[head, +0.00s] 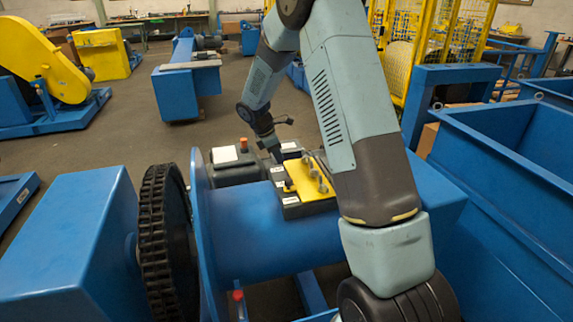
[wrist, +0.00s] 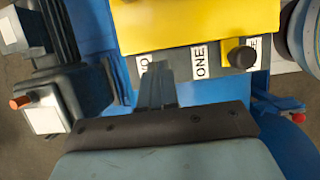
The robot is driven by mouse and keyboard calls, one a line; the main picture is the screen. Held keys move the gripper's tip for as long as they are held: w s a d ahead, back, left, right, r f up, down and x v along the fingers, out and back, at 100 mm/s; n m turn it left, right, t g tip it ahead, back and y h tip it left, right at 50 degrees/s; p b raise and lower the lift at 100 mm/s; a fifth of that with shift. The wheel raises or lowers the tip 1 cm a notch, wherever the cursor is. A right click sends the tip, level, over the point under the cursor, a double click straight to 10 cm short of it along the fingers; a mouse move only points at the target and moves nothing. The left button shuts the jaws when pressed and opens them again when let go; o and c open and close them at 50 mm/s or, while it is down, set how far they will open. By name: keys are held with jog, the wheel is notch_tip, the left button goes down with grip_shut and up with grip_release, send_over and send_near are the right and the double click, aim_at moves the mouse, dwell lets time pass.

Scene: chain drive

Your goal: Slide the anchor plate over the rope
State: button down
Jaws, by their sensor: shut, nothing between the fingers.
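My gripper (wrist: 157,72) is shut with nothing between its fingers. In the wrist view its tips overlap the dark side of a yellow-topped box (wrist: 190,22), by a white label; whether they touch it I cannot tell. In the head view my gripper (head: 276,153) is at the back left edge of this box (head: 311,181), which sits on a blue beam and has several grey pegs on top. I cannot make out an anchor plate or a rope for certain in either view.
A black toothed chain wheel (head: 165,240) stands left of the beam (head: 245,225). Deep blue bins (head: 510,200) fill the right side. A black knob (wrist: 240,57) shows on the box's side.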

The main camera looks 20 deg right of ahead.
jog(key=shift+v, duration=2.65)
